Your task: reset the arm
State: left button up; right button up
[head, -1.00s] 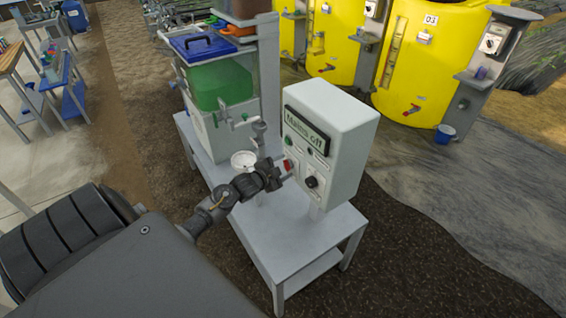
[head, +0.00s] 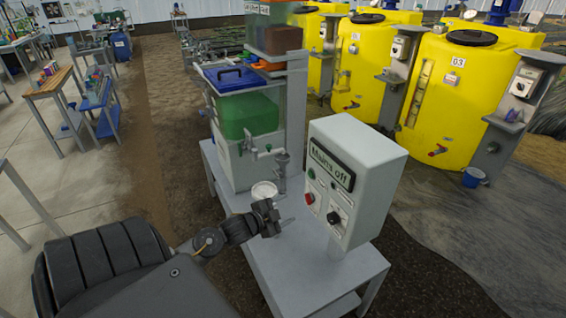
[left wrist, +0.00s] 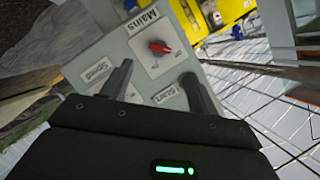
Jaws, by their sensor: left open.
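The grey control box (head: 357,180) stands on a grey table. In the left wrist view my open fingers (left wrist: 158,88) point at a labelled panel (left wrist: 110,55); a red knob (left wrist: 159,46) sits by the word "Mains", beyond the fingers. The finger at right partly covers the panel. My right gripper is not in view.
Yellow tanks (head: 455,90) stand behind at right. Dark ground lies left of the table.

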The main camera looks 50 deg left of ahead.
pick_arm(q)
jog(key=shift+s+r, duration=0.15)
jog(key=shift+s, duration=0.2)
dwell(0.3)
jog(key=s+a+f+n+g+y+b, duration=0.1)
jog(key=s+f+n+g, duration=0.2)
jog(key=s+f, duration=0.85)
jog(key=s+a+f+n+g+y, duration=0.1)
jog(key=s+f+n+g, duration=0.15)
jog(key=f, duration=1.75)
jog(key=s+d+f+g+b, duration=0.1)
jog(key=s+d+f+g, duration=0.1)
jog(key=s+d+f, duration=0.4)
jog(key=s+d+f+n+g+h+b, duration=0.1)
jog(key=s+d+f+g, duration=0.2)
jog(key=s+d+f, duration=0.4)
jog(key=s+d+f+g+b, duration=0.1)
jog(key=s+d+f+g, duration=0.2)
jog(key=s+d+f, duration=0.4)
jog(key=s+f, duration=0.2)
jog(key=s, duration=0.6)
jog(key=shift+s+h+b, duration=0.15)
jog(key=shift+h+b, duration=0.2)
jog(key=shift+h, duration=0.05)
jog(key=shift+n, duration=0.25)
